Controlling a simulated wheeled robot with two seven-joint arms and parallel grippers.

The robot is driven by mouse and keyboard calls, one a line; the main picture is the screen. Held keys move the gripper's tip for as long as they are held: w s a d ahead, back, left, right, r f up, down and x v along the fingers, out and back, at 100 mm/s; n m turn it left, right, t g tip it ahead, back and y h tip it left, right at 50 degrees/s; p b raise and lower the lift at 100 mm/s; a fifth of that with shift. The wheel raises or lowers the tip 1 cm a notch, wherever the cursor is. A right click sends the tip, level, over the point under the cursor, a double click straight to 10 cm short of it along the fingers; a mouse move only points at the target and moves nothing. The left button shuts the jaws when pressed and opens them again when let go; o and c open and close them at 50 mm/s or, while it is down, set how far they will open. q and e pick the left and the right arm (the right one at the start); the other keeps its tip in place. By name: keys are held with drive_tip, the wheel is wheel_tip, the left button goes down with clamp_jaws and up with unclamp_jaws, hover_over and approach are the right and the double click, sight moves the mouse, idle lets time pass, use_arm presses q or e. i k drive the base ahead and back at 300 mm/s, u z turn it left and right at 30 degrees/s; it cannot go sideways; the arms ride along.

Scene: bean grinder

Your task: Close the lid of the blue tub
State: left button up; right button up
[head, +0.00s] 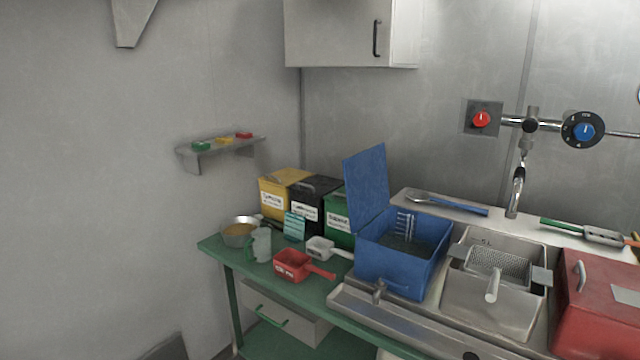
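The blue tub (388,268) stands on the counter right of the middle, at the left end of the steel sink top. Its blue lid (366,188) is open and stands nearly upright along the tub's left side. Dark contents (405,244) and a light blue slotted piece show inside the tub. Neither of my grippers shows in the head view.
A red scoop (292,265), a white scoop (320,247), a jug (261,245) and a bowl (238,233) are to the left. A strainer (498,262) and red box (598,310) are to the right.

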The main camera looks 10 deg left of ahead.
sight(365, 173)
drive_tip(key=u, duration=1.8)
drive_tip(key=i, duration=2.25)
drive_tip(key=z, duration=3.35)
drive_tip(key=k, duration=0.4)
drive_tip(key=z, duration=0.8)
drive_tip(key=i, duration=0.85)
drive_tip(key=u, duration=1)
